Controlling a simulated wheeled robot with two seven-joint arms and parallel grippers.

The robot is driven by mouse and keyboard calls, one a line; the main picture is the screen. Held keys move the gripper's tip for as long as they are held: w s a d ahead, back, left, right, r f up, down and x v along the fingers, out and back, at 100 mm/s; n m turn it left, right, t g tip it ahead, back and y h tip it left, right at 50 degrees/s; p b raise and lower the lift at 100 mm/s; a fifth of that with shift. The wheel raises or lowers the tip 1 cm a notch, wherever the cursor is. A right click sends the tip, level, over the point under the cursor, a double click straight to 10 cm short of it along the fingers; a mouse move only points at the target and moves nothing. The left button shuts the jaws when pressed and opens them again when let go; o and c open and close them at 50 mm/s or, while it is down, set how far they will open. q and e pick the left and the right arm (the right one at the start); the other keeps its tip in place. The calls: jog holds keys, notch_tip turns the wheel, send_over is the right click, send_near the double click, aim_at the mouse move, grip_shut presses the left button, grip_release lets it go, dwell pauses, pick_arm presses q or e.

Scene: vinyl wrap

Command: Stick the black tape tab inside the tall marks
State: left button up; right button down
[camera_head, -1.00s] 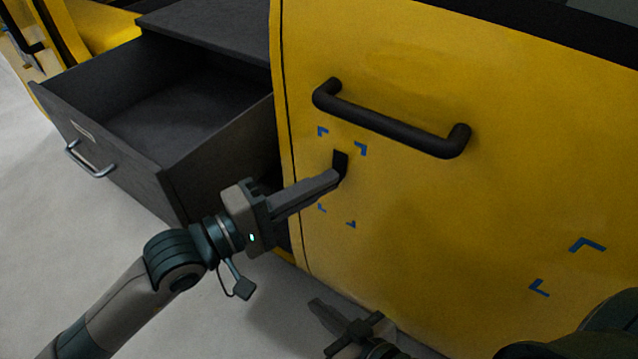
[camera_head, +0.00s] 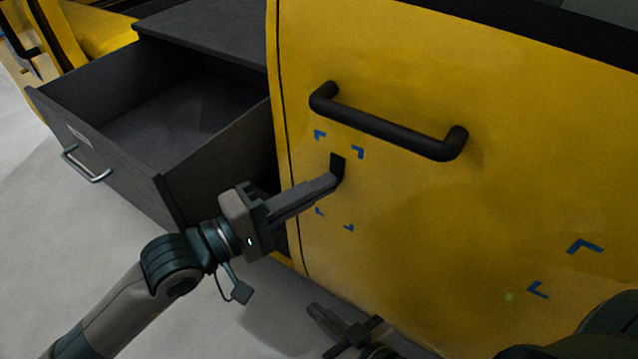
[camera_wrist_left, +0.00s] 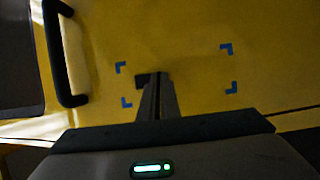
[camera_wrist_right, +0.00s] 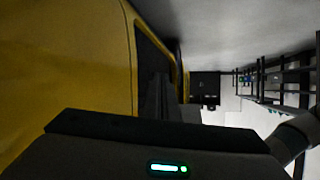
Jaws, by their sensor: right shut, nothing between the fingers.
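The black tape tab (camera_head: 337,166) is at the tip of my left gripper (camera_head: 334,181), against the yellow panel. It lies among the blue corner marks of the tall set (camera_head: 358,152), near their upper part. The left wrist view shows the tab (camera_wrist_left: 143,80) between these marks (camera_wrist_left: 226,48), close to the pair at the left. The left fingers (camera_wrist_left: 158,80) are shut on the tab. Whether it is fully flat on the panel cannot be told. My right gripper (camera_head: 314,311) is shut and empty, low beside the panel; its fingers also show in the right wrist view (camera_wrist_right: 165,95).
A black bar handle (camera_head: 390,128) sticks out of the yellow panel (camera_head: 430,220) above the tall marks. Another set of blue marks (camera_head: 585,245) is at the lower right, partly hidden by my right arm. An open grey drawer (camera_head: 165,185) stands at the left.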

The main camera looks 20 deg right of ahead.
pick_arm(q)
jog(key=o, duration=0.5)
pick_arm(e)
jog(key=shift+r, duration=0.1)
